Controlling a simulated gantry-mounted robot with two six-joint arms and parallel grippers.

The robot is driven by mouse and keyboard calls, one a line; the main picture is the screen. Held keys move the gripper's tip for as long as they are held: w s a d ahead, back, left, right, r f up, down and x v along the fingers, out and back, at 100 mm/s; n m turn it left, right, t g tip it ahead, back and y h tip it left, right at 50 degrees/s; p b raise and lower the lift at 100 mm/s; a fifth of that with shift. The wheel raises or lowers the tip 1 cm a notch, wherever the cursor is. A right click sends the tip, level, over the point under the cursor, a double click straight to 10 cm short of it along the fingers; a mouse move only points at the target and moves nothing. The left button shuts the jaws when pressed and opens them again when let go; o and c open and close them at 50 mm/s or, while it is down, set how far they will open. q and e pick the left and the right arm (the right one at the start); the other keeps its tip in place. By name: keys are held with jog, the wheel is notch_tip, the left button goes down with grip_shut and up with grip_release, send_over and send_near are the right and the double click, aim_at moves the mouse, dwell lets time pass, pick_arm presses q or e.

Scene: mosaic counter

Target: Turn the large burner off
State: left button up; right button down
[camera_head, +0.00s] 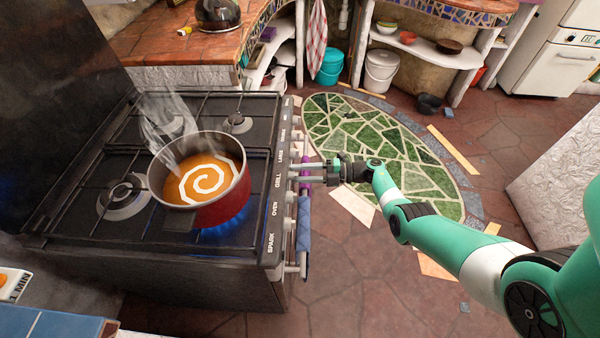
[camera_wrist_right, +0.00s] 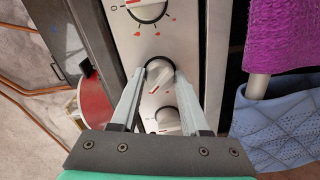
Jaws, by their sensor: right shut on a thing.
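The stove (camera_head: 150,235) stands at the left with black grates and labelled knobs along its front edge. A red pot (camera_head: 225,207) of orange soup with a white spiral sits on a near burner. Blue flame (camera_head: 222,230) shows under it, and steam rises. My right gripper (camera_head: 297,173) reaches the stove's front panel near the "GRILL" and "LARGE" labels. In the right wrist view its fingers are closed around a white knob (camera_wrist_right: 160,73) on the panel. Its pointer is partly hidden. My left gripper is not in view.
Other knobs show above (camera_wrist_right: 146,12) and below (camera_wrist_right: 166,117) the held one. A purple cloth (camera_wrist_right: 280,35) and a blue cloth (camera_wrist_right: 275,130) hang on the oven rail beside the gripper. The floor (camera_head: 350,280) in front is open.

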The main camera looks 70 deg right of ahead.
jog(key=shift+m+y+b, duration=0.3)
jog(key=shift+m, duration=3.6)
jog(key=shift+c, duration=1.9)
grip_release()
jog(key=shift+f, duration=0.1)
jog(key=shift+s+d, duration=0.1)
